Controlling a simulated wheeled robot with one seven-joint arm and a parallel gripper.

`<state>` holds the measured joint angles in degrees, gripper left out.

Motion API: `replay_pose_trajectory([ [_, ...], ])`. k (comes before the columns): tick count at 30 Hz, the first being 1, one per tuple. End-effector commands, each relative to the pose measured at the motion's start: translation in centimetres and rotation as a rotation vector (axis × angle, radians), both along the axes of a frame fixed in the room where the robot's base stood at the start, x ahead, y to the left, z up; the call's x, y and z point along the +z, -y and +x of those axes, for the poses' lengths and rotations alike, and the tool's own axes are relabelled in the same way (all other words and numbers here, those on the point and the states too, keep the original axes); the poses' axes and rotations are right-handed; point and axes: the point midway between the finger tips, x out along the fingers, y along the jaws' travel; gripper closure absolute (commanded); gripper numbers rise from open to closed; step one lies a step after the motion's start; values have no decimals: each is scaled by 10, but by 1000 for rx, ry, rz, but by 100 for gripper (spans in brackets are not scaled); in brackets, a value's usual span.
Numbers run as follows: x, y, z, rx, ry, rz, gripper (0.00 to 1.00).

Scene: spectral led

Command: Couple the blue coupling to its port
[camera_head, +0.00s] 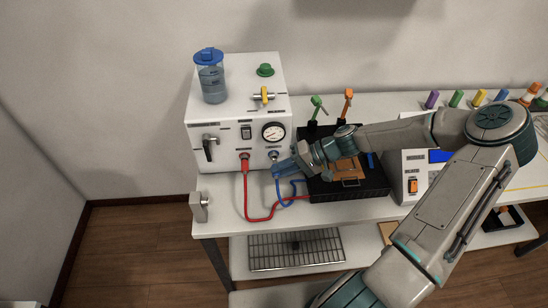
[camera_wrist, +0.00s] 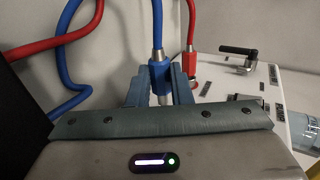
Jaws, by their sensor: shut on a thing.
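My gripper (camera_head: 280,168) is at the front of the white machine (camera_head: 214,150), just below and beside the port (camera_head: 274,155) under the gauge. In the wrist view its two blue-grey fingers (camera_wrist: 160,88) are shut on the blue coupling (camera_wrist: 160,75). The coupling has a silver collar on its hose side and a pale metal tip between the fingers. The blue hose (camera_head: 283,199) loops down from the gripper towards the black unit. The wrist cover hides what lies beyond the tip, so I cannot tell whether it touches the port.
The red coupling (camera_head: 244,157) sits in the port to the left, close beside my gripper in the wrist view. Its red hose (camera_head: 247,200) droops across the table. A black unit (camera_head: 345,191) stands right. A lever (camera_head: 208,148) projects from the machine's front.

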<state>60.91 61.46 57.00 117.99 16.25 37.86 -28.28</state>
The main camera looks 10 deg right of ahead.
Motion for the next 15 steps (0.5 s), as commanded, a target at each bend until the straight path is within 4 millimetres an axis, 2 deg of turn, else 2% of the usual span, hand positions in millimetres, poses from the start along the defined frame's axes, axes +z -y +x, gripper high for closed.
replay_pose_trajectory([
  [15,-1,0,18,0,0,0,100],
])
